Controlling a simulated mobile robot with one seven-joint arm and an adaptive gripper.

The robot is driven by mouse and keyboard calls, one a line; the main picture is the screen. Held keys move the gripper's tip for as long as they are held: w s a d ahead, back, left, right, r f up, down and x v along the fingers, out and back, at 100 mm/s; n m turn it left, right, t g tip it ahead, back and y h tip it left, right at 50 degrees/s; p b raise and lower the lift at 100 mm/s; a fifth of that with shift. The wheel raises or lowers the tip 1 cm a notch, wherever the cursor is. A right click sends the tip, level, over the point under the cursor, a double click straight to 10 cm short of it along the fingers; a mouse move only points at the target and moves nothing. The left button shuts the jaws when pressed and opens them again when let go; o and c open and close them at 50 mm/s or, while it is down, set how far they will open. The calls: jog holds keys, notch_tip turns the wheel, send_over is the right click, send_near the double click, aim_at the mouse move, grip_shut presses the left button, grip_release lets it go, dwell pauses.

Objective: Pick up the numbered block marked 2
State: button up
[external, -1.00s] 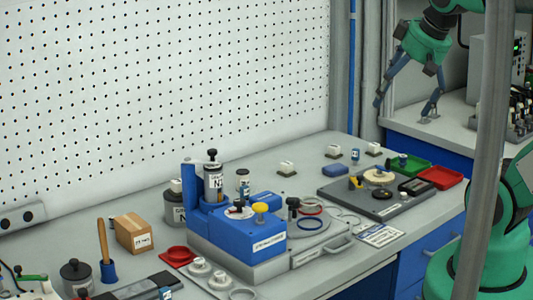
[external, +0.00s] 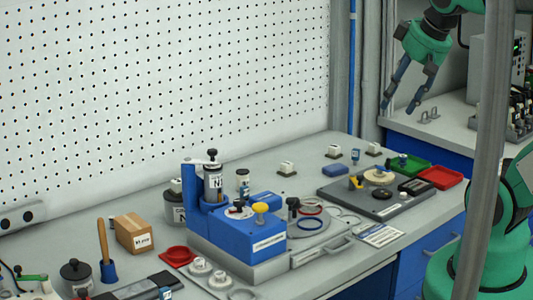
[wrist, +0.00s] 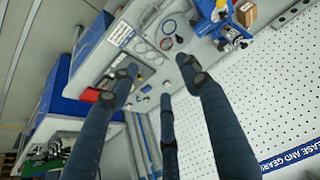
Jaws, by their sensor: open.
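Three small white blocks on dark bases stand along the back of the grey bench in the external view: one left of centre (external: 287,168), one farther right (external: 333,152) and one at the far right (external: 373,149). Their markings are too small to read, so I cannot tell which is marked 2. My gripper (external: 397,108) is open and empty, high above and beyond the bench's right end, apart from every block. In the wrist view, its long dark fingers (wrist: 158,78) spread over the distant bench.
A blue machine (external: 250,237) stands mid-bench. A dark grey plate (external: 345,197) with parts, a green tray (external: 412,167) and a red tray (external: 441,178) lie to the right. A pegboard (external: 160,90) backs the bench. A grey post (external: 487,160) crosses the foreground.

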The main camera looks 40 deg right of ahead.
jog(key=w+d+r+m+p, duration=0.2)
jog(key=w+m, duration=0.1)
jog(key=w, duration=0.4)
jog(key=w+d+r+m+p, duration=0.1)
jog(key=w+d+r+m, duration=0.15)
jog(key=w, duration=0.35)
jog(key=w+d+r+m+p, duration=0.2)
jog(key=w+d+m, duration=0.15)
jog(key=w, duration=0.35)
jog(key=w+d+f+m+g+p, duration=0.1)
jog(key=w+d+f+m+p, duration=0.25)
jog(key=w+d+m, duration=0.55)
jog(key=w+d+f+m+p, duration=0.3)
jog(key=w+d+f+m, duration=0.2)
jog(key=w+d, duration=0.8)
jog(key=w+d+f+m+p, duration=0.2)
jog(key=d+f+m, duration=0.4)
jog(key=d+f, duration=0.6)
jog(key=w+d+f+m+p, duration=0.1)
jog(key=d+f+m+p, duration=0.3)
jog(key=d+f, duration=0.9)
jog(key=d+m, duration=0.2)
jog(key=m, duration=0.1)
jog(key=shift+w+d, duration=0.2)
jog(key=shift+w, duration=0.2)
jog(key=shift+f, duration=0.15)
